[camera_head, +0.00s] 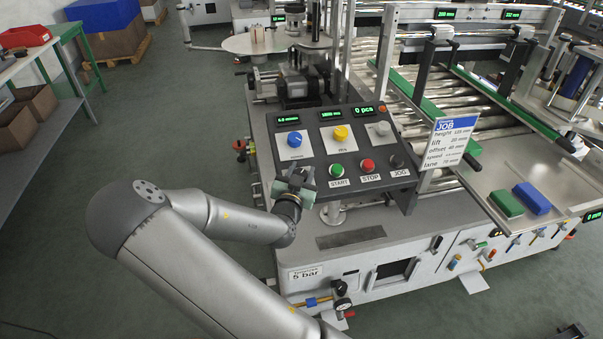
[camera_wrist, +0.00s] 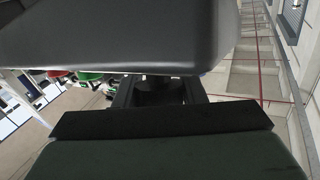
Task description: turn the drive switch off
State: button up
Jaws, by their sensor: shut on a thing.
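The sloped dark control panel (camera_head: 322,155) stands on the machine in the head view. My gripper (camera_head: 297,179) is at its front left corner, left of the green START button (camera_head: 336,170). Its fingers are shut on a small dark part, apparently the drive switch, which they almost wholly cover in the head view. No label or handle position of the switch can be read. In the wrist view my gripper (camera_wrist: 157,92) shows as big dark finger surfaces, with a dark part between them.
The red STOP button (camera_head: 367,166) and black JOG button (camera_head: 396,161) are right of START. Blue (camera_head: 294,138), yellow (camera_head: 341,133) and white (camera_head: 382,128) knobs sit above, under lit displays. A job card (camera_head: 452,141) stands to the right.

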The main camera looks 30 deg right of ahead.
jog(key=shift+f+t, duration=0.15)
jog(key=shift+t, duration=0.15)
jog(key=n+t+y+b, duration=0.3)
jog(key=n+y+b, duration=0.1)
jog(key=n+y, duration=0.1)
jog(key=n+y+b, duration=0.3)
jog(key=n+y, duration=0.1)
jog(key=y, duration=0.1)
jog(key=n+t+y+b, duration=0.1)
jog(key=n+y+b, duration=0.1)
jog(key=n+y, duration=0.1)
jog(key=shift+w+a+b, duration=0.15)
jog(key=shift+a+b, duration=0.2)
jog(key=n+y+b, duration=0.1)
jog(key=n+g+y, duration=0.1)
jog(key=n+y, duration=0.1)
jog(key=n+y+b, duration=0.1)
jog(key=y, duration=0.1)
jog(key=shift+a+n+g+b, duration=0.25)
jog(key=shift+n+g+b, duration=0.05)
jog(key=shift+a+n+g+y+b, duration=0.15)
jog(key=shift+n+g+y+b, duration=0.1)
jog(key=shift+n+g+y, duration=0.55)
jog(key=shift+a+n+g+y+b, duration=0.1)
jog(key=shift+n+g+y+b, duration=0.15)
jog(key=shift+n+g+y, duration=0.5)
jog(key=shift+n+y, duration=0.35)
jog(key=o, duration=1)
jog(key=shift+a, duration=0.1)
